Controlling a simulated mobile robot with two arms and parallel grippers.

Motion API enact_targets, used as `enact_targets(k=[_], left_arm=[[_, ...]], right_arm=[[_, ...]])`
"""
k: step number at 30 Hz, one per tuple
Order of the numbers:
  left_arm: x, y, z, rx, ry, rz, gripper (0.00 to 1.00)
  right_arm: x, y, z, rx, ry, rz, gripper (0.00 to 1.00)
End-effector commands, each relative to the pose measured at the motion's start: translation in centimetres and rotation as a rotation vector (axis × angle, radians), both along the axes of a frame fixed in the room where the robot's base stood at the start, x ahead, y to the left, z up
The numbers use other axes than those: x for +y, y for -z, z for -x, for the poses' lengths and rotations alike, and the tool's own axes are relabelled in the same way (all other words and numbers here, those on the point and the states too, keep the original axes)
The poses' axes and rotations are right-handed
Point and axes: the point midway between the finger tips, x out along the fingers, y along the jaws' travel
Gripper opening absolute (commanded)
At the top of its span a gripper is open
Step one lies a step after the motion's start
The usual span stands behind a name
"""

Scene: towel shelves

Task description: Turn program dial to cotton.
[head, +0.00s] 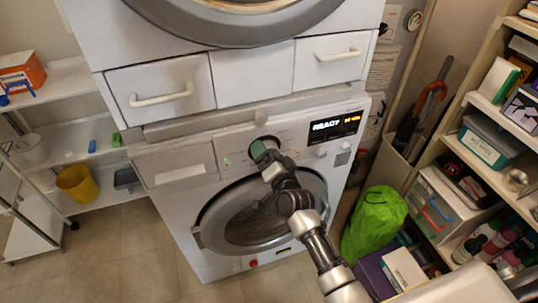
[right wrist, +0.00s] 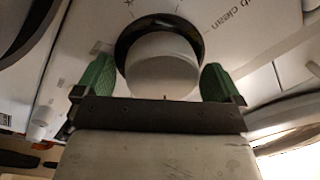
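The program dial (right wrist: 162,68) is a round white knob with a dark ring on the washing machine's white panel. Printed words around it include one ending in "clean"; I see no "cotton" label legibly. My right gripper (right wrist: 157,82) is open, with its green fingers on either side of the dial and small gaps visible between them and the knob. In the head view the right gripper (head: 263,150) is at the front panel of the washing machine (head: 185,225) and hides most of the dial. My left gripper is not in view.
The round door (head: 215,215) is below, partly behind my arm. A second machine is stacked above. Shelves stand left and right, with a green bag (head: 374,222) at right. Floor at left front is clear.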

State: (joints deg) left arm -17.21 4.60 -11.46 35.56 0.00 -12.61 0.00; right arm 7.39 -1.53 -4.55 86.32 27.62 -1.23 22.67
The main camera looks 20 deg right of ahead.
Motion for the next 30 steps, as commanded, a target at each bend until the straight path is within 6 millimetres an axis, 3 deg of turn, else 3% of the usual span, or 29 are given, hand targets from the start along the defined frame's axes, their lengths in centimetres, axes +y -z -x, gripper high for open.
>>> enact_targets(k=[10,24,30], left_arm=[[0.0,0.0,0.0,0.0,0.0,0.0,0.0],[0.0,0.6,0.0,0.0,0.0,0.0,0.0],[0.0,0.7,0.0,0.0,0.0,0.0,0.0]], right_arm=[[-0.1,0.1,0.8,0.001,0.0,0.0,1.0],[-0.9,0.6,9.2,0.003,0.0,0.001,1.0],[-1.0,0.5,10.7,0.001,-0.001,0.001,1.0]])
